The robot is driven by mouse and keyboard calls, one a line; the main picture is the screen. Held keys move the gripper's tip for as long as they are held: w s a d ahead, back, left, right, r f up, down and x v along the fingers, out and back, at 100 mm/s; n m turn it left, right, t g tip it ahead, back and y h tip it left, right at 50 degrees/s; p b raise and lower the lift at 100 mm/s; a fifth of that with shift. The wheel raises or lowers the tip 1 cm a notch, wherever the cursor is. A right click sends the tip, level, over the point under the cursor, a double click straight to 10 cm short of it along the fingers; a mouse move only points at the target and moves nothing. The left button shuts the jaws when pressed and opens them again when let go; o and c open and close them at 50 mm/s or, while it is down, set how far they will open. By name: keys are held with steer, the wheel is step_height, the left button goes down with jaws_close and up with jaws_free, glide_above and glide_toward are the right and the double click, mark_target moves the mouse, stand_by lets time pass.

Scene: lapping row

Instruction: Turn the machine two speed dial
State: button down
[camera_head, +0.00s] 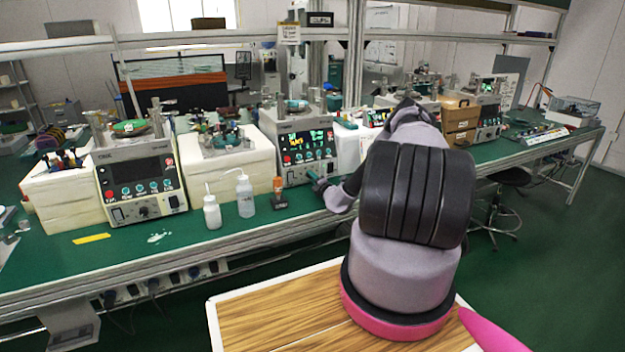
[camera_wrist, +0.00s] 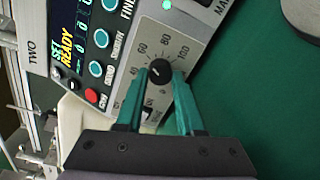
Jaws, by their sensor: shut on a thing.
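The machine two speed dial (camera_wrist: 160,72) is a round black knob with a printed number scale around it, on a light grey panel in the wrist view. My gripper (camera_wrist: 159,80) has its teal fingers on either side of the knob and is shut on it. A label reading TWO (camera_wrist: 33,52) shows at the left of that panel. In the head view, machine two (camera_head: 304,152) stands on the green bench with its screen lit, and my gripper (camera_head: 318,183) is at its lower right front. The dial is hard to make out there.
A similar machine (camera_head: 138,180) with a dark screen stands to the left. Two bottles, one white (camera_head: 212,213) and one clear (camera_head: 245,197), and a small orange-topped bottle (camera_head: 279,194) stand on the bench near my gripper. A red button (camera_wrist: 91,96) sits close by the dial.

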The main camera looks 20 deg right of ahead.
steer(key=c, duration=0.5)
jaws_free()
steer(key=s, duration=1.1)
steer(key=shift+d+r, duration=0.15)
steer(key=shift+r, duration=0.05)
